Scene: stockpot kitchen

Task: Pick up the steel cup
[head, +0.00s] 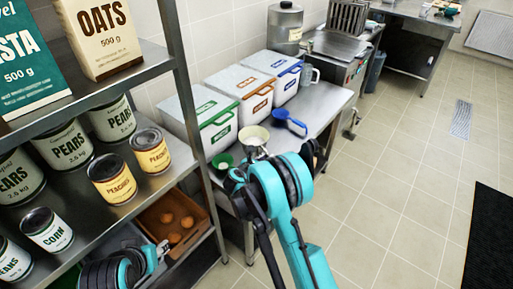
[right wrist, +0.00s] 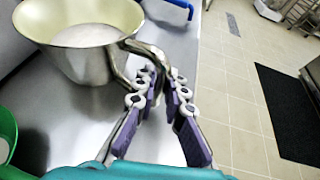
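The steel cup (right wrist: 75,62) stands upright on the metal counter in the right wrist view, with pale contents inside and its handle (right wrist: 150,50) toward my right gripper. The cup (head: 255,134) also shows in the head view, partly behind my right wrist. My right gripper (right wrist: 164,80) has its fingertips drawn close together around the handle and appears shut on it. Its fingers are mostly hidden in the head view. My left gripper (head: 155,254) is low at the left, near the shelf; its fingers are too unclear to read.
A blue scoop (head: 290,123) and a green scoop (head: 222,162) lie near the cup. Lidded bins (head: 240,90) line the wall behind it. A shelf rack (head: 150,190) with cans and a brown crate (head: 187,235) stands at the left. Open floor lies at the right.

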